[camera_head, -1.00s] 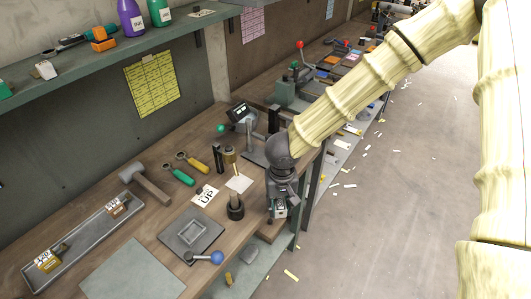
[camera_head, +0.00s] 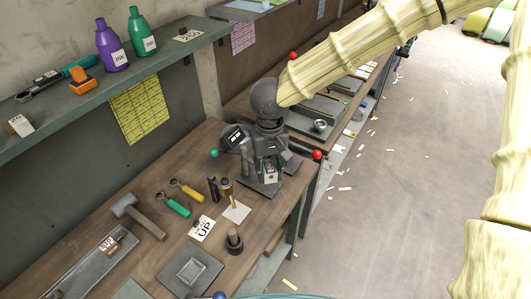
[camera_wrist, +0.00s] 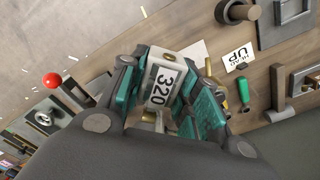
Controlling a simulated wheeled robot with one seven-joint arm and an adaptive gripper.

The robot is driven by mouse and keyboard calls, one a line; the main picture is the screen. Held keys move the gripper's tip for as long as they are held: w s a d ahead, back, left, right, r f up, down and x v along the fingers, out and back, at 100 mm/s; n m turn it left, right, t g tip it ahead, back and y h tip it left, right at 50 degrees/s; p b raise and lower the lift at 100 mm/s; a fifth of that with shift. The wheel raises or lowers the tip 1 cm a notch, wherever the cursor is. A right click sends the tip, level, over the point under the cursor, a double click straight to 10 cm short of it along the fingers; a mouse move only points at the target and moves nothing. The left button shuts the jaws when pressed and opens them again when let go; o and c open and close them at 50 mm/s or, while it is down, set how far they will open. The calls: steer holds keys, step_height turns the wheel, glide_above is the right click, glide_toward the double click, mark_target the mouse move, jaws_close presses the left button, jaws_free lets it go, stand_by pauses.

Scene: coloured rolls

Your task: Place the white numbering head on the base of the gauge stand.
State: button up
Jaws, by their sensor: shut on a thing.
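My gripper (camera_head: 267,165) is shut on the white numbering head (camera_wrist: 162,80), whose black digits read 320 in the wrist view. The head also shows as a small pale block (camera_head: 269,175) in the head view, low between the fingers. The gauge stand's flat grey base (camera_head: 257,190) lies directly below or just around it. I cannot tell whether the head touches the base. The stand's post (camera_head: 246,160) rises close to the left of my gripper, with a dark display (camera_head: 234,136) and a green knob (camera_head: 214,153). My gripper hides part of the base.
An "UP" card (camera_head: 202,229), a dark cup holder (camera_head: 235,240) and a square grey plate (camera_head: 190,268) lie nearer on the bench. Two tools with yellow (camera_head: 193,193) and green (camera_head: 179,208) handles and a hammer (camera_head: 137,216) lie left. The bench edge is right.

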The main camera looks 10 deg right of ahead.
steer(key=w+p, duration=0.1)
steer(key=w, duration=0.2)
steer(key=w+p, duration=0.1)
steer(key=w, duration=0.3)
steer(key=w+d+f+p, duration=0.1)
steer(key=w, duration=0.2)
steer(key=shift+w+d, duration=0.1)
steer(key=shift+w, duration=0.3)
steer(key=shift+f+p, duration=1.15)
steer(key=shift+f, duration=0.6)
steer(key=shift+f+p, duration=0.3)
steer(key=shift+f, duration=0.35)
steer(key=o, duration=0.9)
steer(key=shift+o, duration=0.8)
step_height(320, 180, up, 13)
steer(key=b, duration=0.4)
steer(key=shift+r+b, duration=0.15)
steer(key=shift+b, duration=0.2)
